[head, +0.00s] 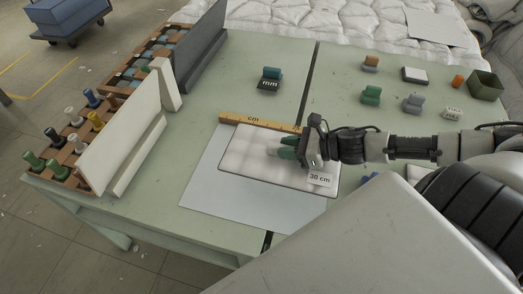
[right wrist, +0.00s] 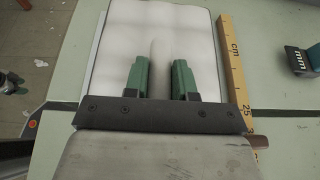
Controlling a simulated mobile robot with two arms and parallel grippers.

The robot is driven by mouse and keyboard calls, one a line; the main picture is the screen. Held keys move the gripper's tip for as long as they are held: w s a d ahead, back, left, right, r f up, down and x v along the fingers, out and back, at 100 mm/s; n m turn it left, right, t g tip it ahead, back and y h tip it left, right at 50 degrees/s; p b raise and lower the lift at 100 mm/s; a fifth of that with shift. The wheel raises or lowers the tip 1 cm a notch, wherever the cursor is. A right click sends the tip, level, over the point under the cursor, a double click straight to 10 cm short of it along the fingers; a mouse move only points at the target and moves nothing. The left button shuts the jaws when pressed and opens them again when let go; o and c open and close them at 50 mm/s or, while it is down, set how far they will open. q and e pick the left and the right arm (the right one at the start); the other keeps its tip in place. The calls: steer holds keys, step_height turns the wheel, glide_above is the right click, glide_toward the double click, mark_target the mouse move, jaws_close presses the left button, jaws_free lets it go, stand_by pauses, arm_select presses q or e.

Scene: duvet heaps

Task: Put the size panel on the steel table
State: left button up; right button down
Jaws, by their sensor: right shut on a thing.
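The size panel (head: 250,168) is a white, padded rectangle with a "30 cm" tag. It lies over a flat pale grey sheet (head: 204,181) on the green worktop, beside a yellow cm ruler (head: 252,122). My right gripper (head: 283,148) is over the panel's right part. In the right wrist view its green fingers (right wrist: 160,82) stand either side of a raised white ridge of the panel (right wrist: 110,45). The gripper is shut on this ridge. I cannot tell whether the panel touches the sheet. I cannot pick out a steel table for certain. My left gripper is not in view.
A wooden rack with coloured spools (head: 60,168) and white boards (head: 122,130) stand at the left. A grey mm block (head: 268,85) lies behind the ruler. Several small blocks and a green box (head: 486,86) are at the right. White quilts (head: 330,22) lie beyond.

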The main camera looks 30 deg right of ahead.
mark_target(266, 151)
steer(key=shift+f, duration=0.1)
steer(key=b+x, duration=0.2)
steer(key=x, duration=0.1)
steer(key=shift+s+a+f+b, duration=0.1)
steer(key=shift+s+a+b, duration=0.1)
steer(key=shift+b, duration=0.2)
steer(key=x, duration=0.3)
steer(key=s+f+x, duration=0.1)
steer(key=x, duration=0.2)
steer(key=a+x, duration=0.1)
steer(key=x, duration=0.3)
steer(key=shift+s+f, duration=0.2)
steer(key=shift+s, duration=0.15)
steer(key=shift+f, duration=0.15)
step_height(266, 151, down, 4)
steer(key=b, duration=0.3)
steer(key=shift+b, duration=0.3)
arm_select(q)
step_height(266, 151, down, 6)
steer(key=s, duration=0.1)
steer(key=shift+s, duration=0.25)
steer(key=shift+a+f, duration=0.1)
